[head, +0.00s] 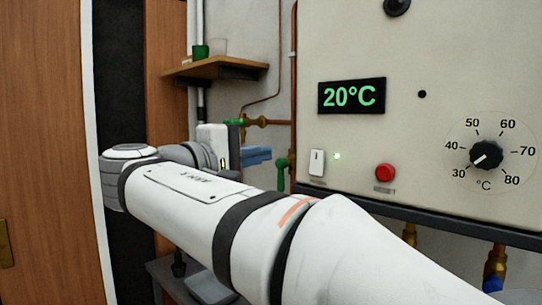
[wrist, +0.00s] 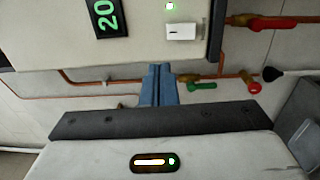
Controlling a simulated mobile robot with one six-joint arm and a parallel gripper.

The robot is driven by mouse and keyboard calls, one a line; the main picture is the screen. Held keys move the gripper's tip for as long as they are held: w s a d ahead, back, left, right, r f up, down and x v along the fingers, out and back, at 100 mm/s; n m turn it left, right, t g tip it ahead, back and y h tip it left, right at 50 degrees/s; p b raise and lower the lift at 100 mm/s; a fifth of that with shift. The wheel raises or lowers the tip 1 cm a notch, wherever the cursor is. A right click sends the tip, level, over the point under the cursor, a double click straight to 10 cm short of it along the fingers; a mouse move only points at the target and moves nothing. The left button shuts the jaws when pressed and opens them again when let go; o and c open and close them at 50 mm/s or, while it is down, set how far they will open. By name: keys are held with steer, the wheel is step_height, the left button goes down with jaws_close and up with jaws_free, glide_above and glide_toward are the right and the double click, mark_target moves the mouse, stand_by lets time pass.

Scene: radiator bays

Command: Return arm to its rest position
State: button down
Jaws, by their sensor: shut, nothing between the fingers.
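My arm reaches from the lower right across the head view, bends at the left, and ends in my gripper (head: 257,154) with blue fingers. The fingers are closed together with nothing between them, and they also show in the wrist view (wrist: 158,84). In the head view, my gripper is left of the boiler panel (head: 420,60), in front of the pipes. In the wrist view, the fingers point toward the wall and the pipes below the boiler's lower edge. I cannot tell their exact distance from the pipes.
The panel carries a 20°C display (head: 352,96), a white switch (head: 317,162), a lit green lamp (head: 337,156), a red button (head: 385,172) and a dial (head: 486,155). A wooden shelf (head: 215,67) hangs above my gripper. Green-handled (wrist: 201,87) and red-handled (wrist: 272,22) valves are nearby. A wooden door (head: 50,150) stands left.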

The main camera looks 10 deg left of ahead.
steer(key=d+f+m+g+y, duration=0.25)
steer(key=d+f+g, duration=0.55)
steer(key=d+f, duration=1.3)
steer(key=s+d+f+m+g+y, duration=0.2)
steer(key=s+f+m+y, duration=0.2)
steer(key=s+f, duration=0.3)
steer(key=s+d+f+m+g+y, duration=0.2)
steer(key=s+f, duration=0.6)
steer(key=f, duration=0.5)
steer(key=shift+s+d+m+y, duration=0.2)
steer(key=shift+d+m+y, duration=0.35)
steer(key=shift+m+y, duration=0.6)
